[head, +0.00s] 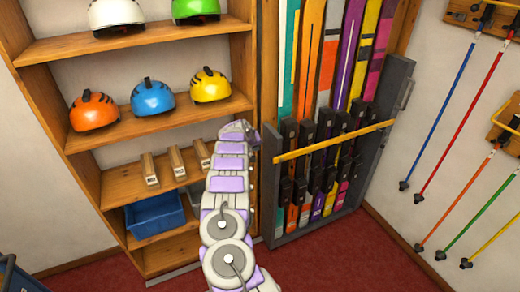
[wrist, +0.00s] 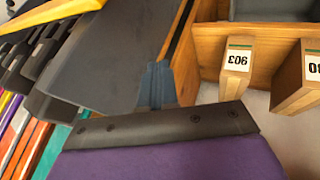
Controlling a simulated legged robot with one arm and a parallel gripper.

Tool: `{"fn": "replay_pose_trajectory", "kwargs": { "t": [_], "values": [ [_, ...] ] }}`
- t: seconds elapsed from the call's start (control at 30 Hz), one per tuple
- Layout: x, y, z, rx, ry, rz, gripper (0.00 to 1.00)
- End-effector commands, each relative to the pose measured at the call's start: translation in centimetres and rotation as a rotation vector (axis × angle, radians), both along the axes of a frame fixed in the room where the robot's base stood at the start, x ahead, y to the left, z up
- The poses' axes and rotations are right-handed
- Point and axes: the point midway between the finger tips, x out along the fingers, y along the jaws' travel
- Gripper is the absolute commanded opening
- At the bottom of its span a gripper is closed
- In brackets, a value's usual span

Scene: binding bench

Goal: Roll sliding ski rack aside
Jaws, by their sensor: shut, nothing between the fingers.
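The sliding ski rack (head: 378,128) has a dark grey frame, a yellow bar across its front and several colourful skis standing upright in it. It stands right of the wooden shelf. A handle (head: 407,94) is on its right side. My gripper (head: 250,132) is at the rack's left side, by the shelf's right upright. In the wrist view, my gripper (wrist: 158,82) is shut and empty, its blue-grey fingers beside the rack's dark grey side panel (wrist: 125,50). I cannot tell whether they touch it.
The wooden shelf (head: 130,45) holds several helmets, wooden blocks (head: 177,163) and a blue bin (head: 155,215). Ski poles (head: 455,118) hang on the right wall. Red carpet (head: 345,255) in front of the rack is clear.

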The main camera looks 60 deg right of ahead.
Motion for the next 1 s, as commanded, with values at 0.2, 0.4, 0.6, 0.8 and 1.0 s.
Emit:
{"fn": "replay_pose_trajectory", "kwargs": {
  "t": [0.2,0.4,0.6,0.8,1.0],
  "values": [
    [-0.4,0.8,1.5,0.008,0.003,-0.005,0.00],
    [-0.5,2.6,3.8,0.007,0.002,-0.005,0.00],
    [-0.4,4.6,5.8,-0.001,0.002,-0.001,0.00],
    [-0.7,4.6,6.1,0.002,0.003,-0.004,0.00],
    [-0.8,4.1,5.8,0.006,0.004,-0.005,0.00]
  ]
}}
